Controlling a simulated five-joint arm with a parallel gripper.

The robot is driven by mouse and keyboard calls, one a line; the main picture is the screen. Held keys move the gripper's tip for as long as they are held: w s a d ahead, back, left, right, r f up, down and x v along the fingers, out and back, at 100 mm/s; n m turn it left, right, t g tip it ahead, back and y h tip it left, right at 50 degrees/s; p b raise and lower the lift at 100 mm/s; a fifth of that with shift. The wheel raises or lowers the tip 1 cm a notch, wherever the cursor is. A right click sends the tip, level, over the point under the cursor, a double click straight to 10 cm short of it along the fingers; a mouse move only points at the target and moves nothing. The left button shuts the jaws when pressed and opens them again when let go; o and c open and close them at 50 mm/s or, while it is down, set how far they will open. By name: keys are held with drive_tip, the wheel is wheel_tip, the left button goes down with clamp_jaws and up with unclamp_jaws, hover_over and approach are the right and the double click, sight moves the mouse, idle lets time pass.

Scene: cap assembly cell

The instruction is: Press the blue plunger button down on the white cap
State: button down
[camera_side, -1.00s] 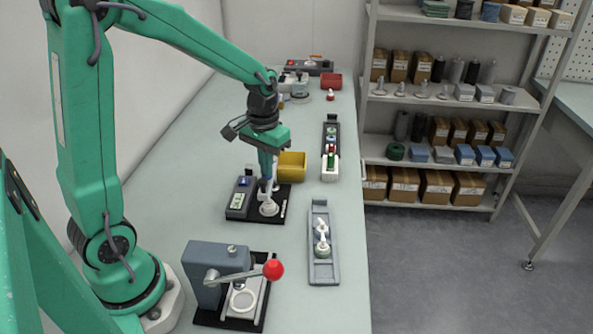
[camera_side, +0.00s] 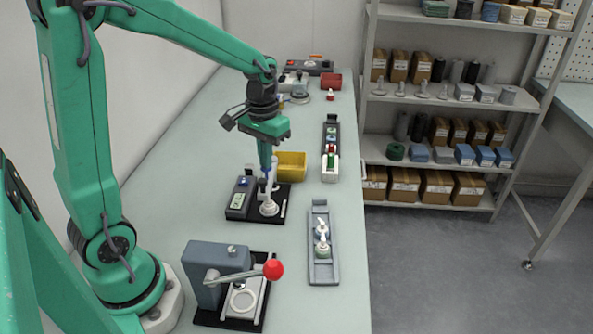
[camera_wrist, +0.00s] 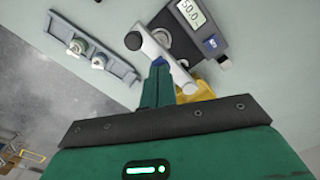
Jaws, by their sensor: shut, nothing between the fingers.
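My gripper (camera_side: 265,170) is shut and points down above the black test base (camera_side: 240,215), just over the white cap (camera_side: 268,208). The cap stands on the right part of the base, beside a white upright. In the wrist view my closed green fingers (camera_wrist: 157,88) reach a small blue part (camera_wrist: 158,61) at their tip, in front of a white bar (camera_wrist: 165,63). I cannot tell whether this blue part is the plunger button or a finger pad, nor whether the fingers touch the button. The underside of the contact is hidden.
A display reading about 50.0 (camera_wrist: 190,12) shows on the base. A yellow bin (camera_side: 291,166) stands behind it. A grey tray with white-topped parts (camera_side: 323,273) lies at right. A lever press with a red knob (camera_side: 273,269) is in front. The bench between is clear.

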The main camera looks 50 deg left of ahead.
drive_tip(key=shift+r, duration=0.3)
drive_tip(key=shift+r, duration=0.15)
drive_tip(key=shift+r, duration=2.35)
drive_tip(key=shift+s+d+r, duration=0.25)
drive_tip(key=shift+s+r, duration=0.1)
drive_tip(key=s+d+r+m+t, duration=0.1)
drive_tip(key=s+d+t, duration=0.1)
drive_tip(key=s, duration=0.4)
drive_tip(key=s+d+r+m+t, duration=0.2)
drive_tip(key=s+d+t, duration=0.1)
drive_tip(key=s, duration=0.4)
drive_tip(key=shift+d+r+t, duration=0.2)
drive_tip(key=shift+d+t, duration=0.1)
drive_tip(key=shift+d, duration=0.1)
